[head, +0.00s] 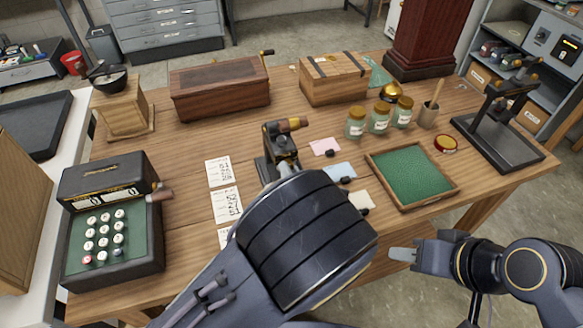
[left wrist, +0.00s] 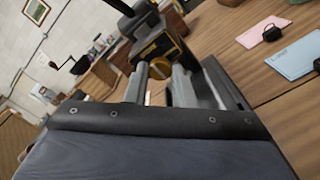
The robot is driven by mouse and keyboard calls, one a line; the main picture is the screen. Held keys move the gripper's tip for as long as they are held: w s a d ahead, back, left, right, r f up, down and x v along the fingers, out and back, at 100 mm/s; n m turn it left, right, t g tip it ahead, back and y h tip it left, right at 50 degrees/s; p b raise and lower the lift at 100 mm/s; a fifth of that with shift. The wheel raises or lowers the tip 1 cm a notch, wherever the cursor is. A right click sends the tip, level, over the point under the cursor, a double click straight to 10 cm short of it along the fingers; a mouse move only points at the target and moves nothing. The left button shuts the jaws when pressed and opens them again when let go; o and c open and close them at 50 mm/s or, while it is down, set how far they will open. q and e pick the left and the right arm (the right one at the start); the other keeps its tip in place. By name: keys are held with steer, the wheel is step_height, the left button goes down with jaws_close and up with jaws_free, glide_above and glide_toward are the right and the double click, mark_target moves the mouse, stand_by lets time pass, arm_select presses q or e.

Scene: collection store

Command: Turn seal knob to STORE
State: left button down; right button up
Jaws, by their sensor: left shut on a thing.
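The seal press (head: 281,146), a small dark device with an orange-brown handle on top, stands on the wooden table, partly hidden behind my left arm in the head view. In the left wrist view, the press (left wrist: 152,28) rises beyond my fingers, and its brass-yellow knob (left wrist: 156,96) sits between them. My left gripper (left wrist: 162,88) is shut on this knob. Any STORE marking or pointer is not readable. My right gripper (head: 402,254) is off the table's front edge, apart from everything; its finger gap is not clear.
Paper cards (head: 226,205) lie left of the press, and coloured cards (head: 339,171) with dark stamps lie right. A green-lined tray (head: 452,190), jars (head: 379,119) and a black stand (head: 500,150) are further right. A till (head: 112,215) stands at the left.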

stand_by(0.4)
arm_select(q)
steer(key=c, duration=1.2)
jaws_free()
steer(key=shift+c, duration=0.2)
steer(key=b+v, duration=0.1)
steer(key=v, duration=0.7)
steer(key=shift+w+a, duration=0.1)
